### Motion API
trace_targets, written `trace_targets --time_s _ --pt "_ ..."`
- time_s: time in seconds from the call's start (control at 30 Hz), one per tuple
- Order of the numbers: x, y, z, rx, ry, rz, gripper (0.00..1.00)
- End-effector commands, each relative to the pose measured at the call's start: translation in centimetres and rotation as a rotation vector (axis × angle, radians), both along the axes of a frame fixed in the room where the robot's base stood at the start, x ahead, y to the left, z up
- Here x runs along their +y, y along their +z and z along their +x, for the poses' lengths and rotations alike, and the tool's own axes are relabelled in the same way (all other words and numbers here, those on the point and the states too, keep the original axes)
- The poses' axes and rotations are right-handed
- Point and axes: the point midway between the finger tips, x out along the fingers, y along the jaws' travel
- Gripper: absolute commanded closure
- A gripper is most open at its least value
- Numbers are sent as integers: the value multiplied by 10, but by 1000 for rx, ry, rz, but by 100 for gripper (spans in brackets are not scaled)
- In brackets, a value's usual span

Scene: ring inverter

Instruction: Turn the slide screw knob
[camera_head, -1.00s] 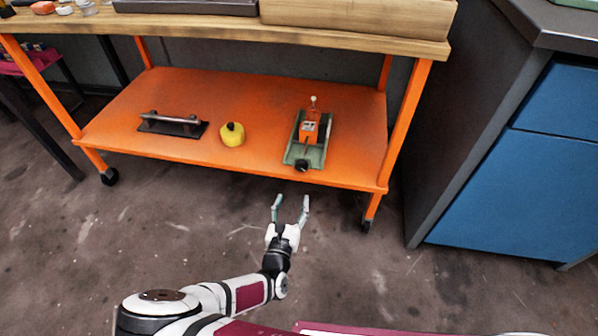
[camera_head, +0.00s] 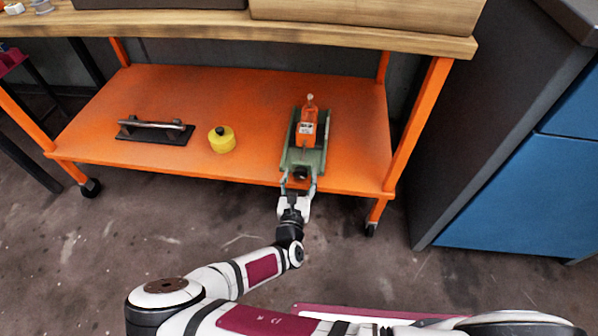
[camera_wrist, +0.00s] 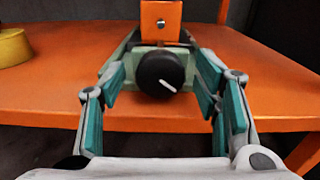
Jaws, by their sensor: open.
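The slide screw knob is a round black knob (camera_wrist: 160,74) with a white line on its face, at the near end of the green slide base (camera_head: 290,155). The line slants down to the right in the wrist view. In the head view the knob (camera_head: 300,174) shows at the shelf's front edge. An orange block (camera_head: 307,130) with a small post stands on the slide. My gripper (camera_head: 299,183) is open, with one finger on each side of the knob. In the wrist view gaps show between the knob and both teal finger pads (camera_wrist: 161,92).
The slide stands on an orange shelf (camera_head: 240,90) under a wooden worktop (camera_head: 370,37). A yellow round object (camera_head: 222,139) and a black plate with a bar handle (camera_head: 155,131) lie to the left. An orange table leg (camera_head: 419,125) and a blue cabinet (camera_head: 520,200) are at right.

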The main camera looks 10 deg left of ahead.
Motion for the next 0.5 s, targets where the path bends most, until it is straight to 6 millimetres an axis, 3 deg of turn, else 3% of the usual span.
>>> trace_targets --time_s 0.27,0.5 --pt "0 0 0 0 1 0 44" --pt "0 0 0 1 1 0 92"
